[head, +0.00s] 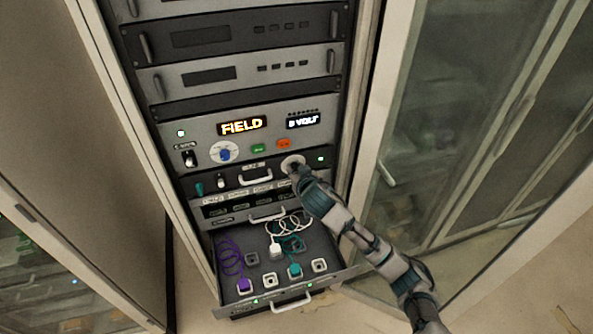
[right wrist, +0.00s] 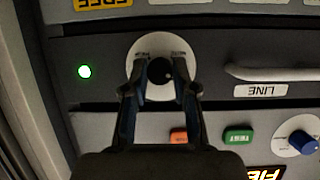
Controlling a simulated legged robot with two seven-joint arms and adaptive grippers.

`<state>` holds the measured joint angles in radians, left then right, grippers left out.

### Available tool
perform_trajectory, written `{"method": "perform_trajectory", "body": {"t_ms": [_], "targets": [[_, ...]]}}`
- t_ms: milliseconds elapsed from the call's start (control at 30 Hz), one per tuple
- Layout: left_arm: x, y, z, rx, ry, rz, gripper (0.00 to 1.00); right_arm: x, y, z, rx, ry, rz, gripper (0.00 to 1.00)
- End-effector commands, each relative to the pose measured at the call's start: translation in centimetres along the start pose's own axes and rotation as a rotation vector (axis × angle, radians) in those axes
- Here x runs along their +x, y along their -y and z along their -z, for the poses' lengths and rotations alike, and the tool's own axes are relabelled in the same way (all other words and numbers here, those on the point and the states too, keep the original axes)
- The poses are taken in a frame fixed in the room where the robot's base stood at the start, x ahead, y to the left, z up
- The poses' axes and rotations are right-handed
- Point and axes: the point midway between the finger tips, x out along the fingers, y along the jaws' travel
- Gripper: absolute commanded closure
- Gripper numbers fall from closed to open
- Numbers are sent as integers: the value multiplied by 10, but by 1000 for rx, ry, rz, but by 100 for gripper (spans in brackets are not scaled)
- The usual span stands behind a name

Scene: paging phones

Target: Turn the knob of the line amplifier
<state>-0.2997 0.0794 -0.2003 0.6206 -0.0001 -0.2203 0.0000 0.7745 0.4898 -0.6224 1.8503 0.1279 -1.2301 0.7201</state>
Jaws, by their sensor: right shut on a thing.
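The line amplifier is a dark panel with a LINE label (right wrist: 260,91), a bar handle (head: 256,180) and a lit green lamp (head: 320,159). Its knob (right wrist: 160,70) is black, on a round white dial (right wrist: 139,53) with small lettering, seen upside down in the right wrist view. In the head view the white dial (head: 292,159) shows just above my right gripper (head: 294,169), which hides the knob. My right gripper (right wrist: 160,84) has one finger on each side of the knob and is shut on it. My left gripper is not in view.
Above is a panel with a FIELD display (head: 241,125), a blue knob (head: 225,154), a green button (head: 258,148) and an orange button (head: 283,143). Below, an open drawer (head: 335,279) juts out with purple, white and teal coiled cords. A glass-door cabinet (head: 440,140) stands at the right.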

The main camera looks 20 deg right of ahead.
Motion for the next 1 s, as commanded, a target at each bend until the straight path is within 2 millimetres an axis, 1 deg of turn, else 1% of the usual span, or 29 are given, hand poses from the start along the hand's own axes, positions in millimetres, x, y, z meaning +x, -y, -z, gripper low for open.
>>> {"method": "perform_trajectory", "body": {"t_ms": [167, 367, 700, 1000], "targets": [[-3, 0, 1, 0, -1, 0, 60, 0, 0, 1, -15, 0, -8, 100], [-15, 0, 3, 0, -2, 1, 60, -1, 0, 3, -86, -2, -37, 100], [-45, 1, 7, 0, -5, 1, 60, -1, 3, 3, -344, -10, -144, 100], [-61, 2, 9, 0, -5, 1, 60, 0, 5, 0, -606, -18, -251, 100]]}}
